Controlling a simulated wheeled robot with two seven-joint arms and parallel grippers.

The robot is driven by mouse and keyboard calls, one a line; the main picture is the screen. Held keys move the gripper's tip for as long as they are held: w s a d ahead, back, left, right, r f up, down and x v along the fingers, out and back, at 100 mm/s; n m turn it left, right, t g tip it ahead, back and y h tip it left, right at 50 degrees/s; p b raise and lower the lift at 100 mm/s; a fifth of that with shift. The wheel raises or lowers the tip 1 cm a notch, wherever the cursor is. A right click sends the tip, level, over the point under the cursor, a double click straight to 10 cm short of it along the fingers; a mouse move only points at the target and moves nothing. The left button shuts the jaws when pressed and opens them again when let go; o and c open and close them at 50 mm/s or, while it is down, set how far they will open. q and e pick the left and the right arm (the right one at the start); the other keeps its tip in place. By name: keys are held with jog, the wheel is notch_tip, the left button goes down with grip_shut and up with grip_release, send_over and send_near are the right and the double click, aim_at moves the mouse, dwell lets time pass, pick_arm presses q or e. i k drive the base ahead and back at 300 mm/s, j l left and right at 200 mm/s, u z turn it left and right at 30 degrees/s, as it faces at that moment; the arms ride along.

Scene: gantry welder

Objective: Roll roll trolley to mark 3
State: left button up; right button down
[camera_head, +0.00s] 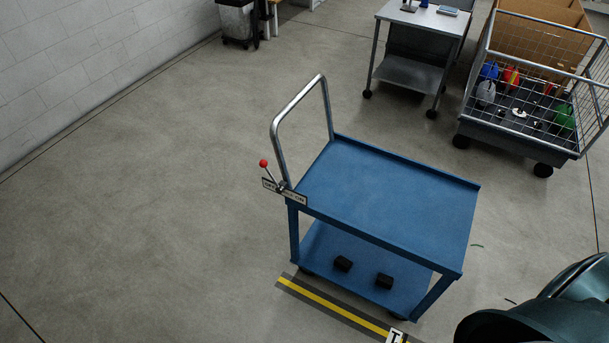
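The blue roll trolley (392,193) stands on the concrete floor right of centre. It has an empty top shelf and a lower shelf (325,246) with two small black blocks on it. Its bent steel handle (273,128) rises at the far left end. A lever with a red knob (263,163) sits by the handle base, above a small label plate (284,192) too small to read surely. A yellow floor line (330,304) runs along the trolley's near side, with a white tag (395,336) lettered "T" cut by the lower edge. No number 3 shows. Neither gripper is in view.
A grey wheeled table (408,72) stands behind the trolley. A wire-sided cart (520,130) with coloured bottles stands at the upper right. A grey bin (237,20) is by the white wall. A dark green rounded shape fills the lower right corner. The left floor is clear.

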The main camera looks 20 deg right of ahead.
aim_at(402, 218)
jog(key=z, duration=0.4)
jog(key=i+j+z, duration=0.1)
jog(key=z, duration=0.3)
jog(key=j+z, duration=0.15)
jog(key=z, duration=0.25)
jog(key=j+z, duration=0.45)
jog(key=j, duration=0.45)
jog(key=j+z, duration=0.5)
jog(key=j, duration=0.4)
jog(key=k+j, duration=0.1)
jog(key=j, duration=0.55)
jog(key=k+j, duration=0.1)
jog(key=j, duration=0.55)
